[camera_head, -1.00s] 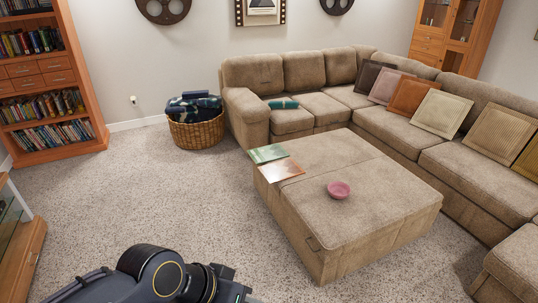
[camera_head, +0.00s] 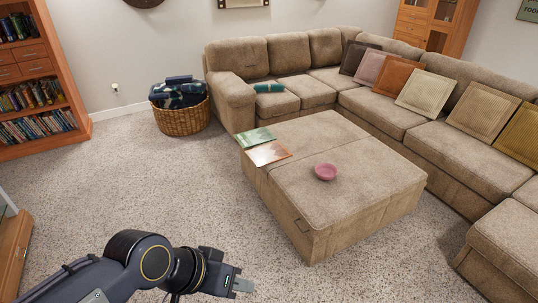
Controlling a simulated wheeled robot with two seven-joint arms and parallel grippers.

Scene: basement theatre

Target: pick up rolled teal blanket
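The rolled teal blanket (camera_head: 269,88) lies on the left seat of the sofa, near the armrest. It is small in the view and looks teal with a paler band. My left gripper (camera_head: 243,285) is low in the view, over the carpet in front of the ottoman, far from the blanket. Its fingers look close together, but I cannot tell if they are open or shut. I see nothing held in it. My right gripper is not in view.
A beige ottoman (camera_head: 355,205) with a pink bowl (camera_head: 326,172) and two magazines (camera_head: 267,154) stands before the sectional sofa (camera_head: 228,62). A wicker basket (camera_head: 182,121) of folded blankets is left of the sofa. Carpet (camera_head: 130,190) is clear between bookshelf and ottoman.

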